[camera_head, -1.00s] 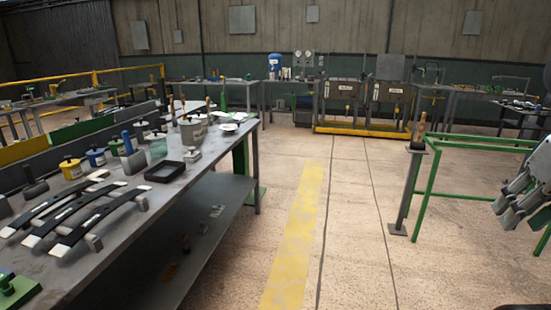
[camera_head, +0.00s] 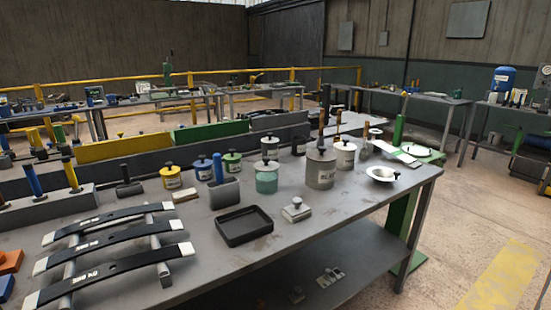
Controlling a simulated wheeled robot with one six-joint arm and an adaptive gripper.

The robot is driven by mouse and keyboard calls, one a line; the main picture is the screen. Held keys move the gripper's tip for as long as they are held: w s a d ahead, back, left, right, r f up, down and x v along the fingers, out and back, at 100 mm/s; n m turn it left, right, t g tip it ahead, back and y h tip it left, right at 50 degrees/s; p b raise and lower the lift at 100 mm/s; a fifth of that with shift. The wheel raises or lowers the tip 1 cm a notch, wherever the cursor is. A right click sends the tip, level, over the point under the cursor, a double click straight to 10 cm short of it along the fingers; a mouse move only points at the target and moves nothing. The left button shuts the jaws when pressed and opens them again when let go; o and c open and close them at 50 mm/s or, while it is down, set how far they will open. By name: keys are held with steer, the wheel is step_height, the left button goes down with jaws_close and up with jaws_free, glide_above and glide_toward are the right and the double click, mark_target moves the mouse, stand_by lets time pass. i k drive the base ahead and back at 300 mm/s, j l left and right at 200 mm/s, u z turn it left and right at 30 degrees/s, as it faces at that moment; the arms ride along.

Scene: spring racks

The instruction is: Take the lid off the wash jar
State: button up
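Several knob-lidded jars stand on the grey bench (camera_head: 345,215), and I cannot read which is the wash jar. A teal jar (camera_head: 266,180) with a pale label and a grey lid stands near the middle. A larger grey jar (camera_head: 320,170) to its right has dark lettering that seems to read "BLACK". A white jar (camera_head: 346,155) stands behind that, and another pale jar (camera_head: 270,149) stands behind the teal one. Smaller yellow (camera_head: 171,178), blue (camera_head: 203,169) and green (camera_head: 232,161) jars stand to the left. Their lids appear to be on. My gripper is not in view.
A black tray (camera_head: 244,227), a small knobbed block (camera_head: 296,211) and a grey holder (camera_head: 225,193) lie before the jars. Dark leaf springs (camera_head: 110,262) rest at the left. A white dish (camera_head: 383,174) sits near the right end. Floor (camera_head: 470,220) is open beyond the bench.

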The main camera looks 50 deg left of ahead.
mark_target(266, 164)
steer(key=i+u, duration=0.5)
steer(key=i+l+u, duration=0.15)
steer(key=i+u, duration=0.6)
steer(key=u, duration=0.15)
steer(key=i+u, duration=0.25)
steer(key=u, duration=0.2)
steer(key=i+u, duration=0.25)
steer(key=u, duration=0.15)
steer(key=i+l+u, duration=0.25)
steer(key=u, duration=0.2)
